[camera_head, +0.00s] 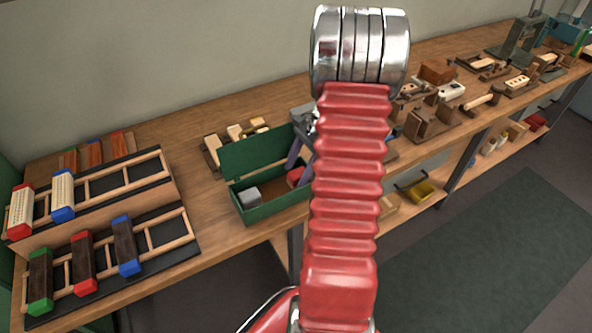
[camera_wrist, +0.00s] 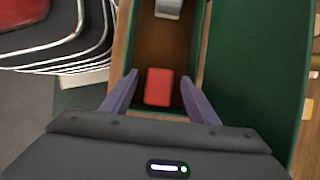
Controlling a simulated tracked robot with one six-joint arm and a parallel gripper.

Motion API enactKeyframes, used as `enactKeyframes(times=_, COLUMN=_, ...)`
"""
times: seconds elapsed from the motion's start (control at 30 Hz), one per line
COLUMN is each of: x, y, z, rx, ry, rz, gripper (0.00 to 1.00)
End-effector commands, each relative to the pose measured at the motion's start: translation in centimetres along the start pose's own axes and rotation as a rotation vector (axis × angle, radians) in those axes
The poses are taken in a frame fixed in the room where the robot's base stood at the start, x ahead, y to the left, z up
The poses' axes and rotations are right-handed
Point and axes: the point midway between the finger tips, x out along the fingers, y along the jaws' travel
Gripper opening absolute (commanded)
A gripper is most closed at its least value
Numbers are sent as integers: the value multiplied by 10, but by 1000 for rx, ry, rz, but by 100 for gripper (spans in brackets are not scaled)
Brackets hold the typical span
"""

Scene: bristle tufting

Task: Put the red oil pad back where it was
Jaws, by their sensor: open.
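The red oil pad (camera_wrist: 159,87) lies on the brown floor of the open green box, near one end. It also shows in the head view (camera_head: 295,177), partly hidden by my arm. My gripper (camera_wrist: 160,77) is open above the box, with one purple finger on each side of the pad. I see a gap between each finger and the pad, and cannot tell how far the fingertips reach down. The green box (camera_head: 268,214) stands near the front edge of the bench, its lid (camera_head: 258,150) raised at the back.
A grey block (camera_head: 249,197) sits in the other end of the box. Two racks (camera_head: 165,228) with coloured brushes stand on the left of the wooden bench (camera_head: 190,128). A holder with light wooden pieces (camera_head: 235,133) is behind the lid. Tools and fixtures fill the right side.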

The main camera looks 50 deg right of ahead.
Motion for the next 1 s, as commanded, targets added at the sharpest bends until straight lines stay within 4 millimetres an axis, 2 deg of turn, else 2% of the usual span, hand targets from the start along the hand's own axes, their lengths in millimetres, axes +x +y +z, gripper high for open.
enactKeyframes(times=0.27, x=-2, y=0, z=1, rx=0, ry=0, rz=0, gripper=54)
enactKeyframes(times=0.43, x=-14, y=0, z=1, rx=0, ry=1, rz=-2, gripper=54)
enactKeyframes(times=1.0, x=-105, y=0, z=0, rx=-1, ry=2, rz=-2, gripper=54)
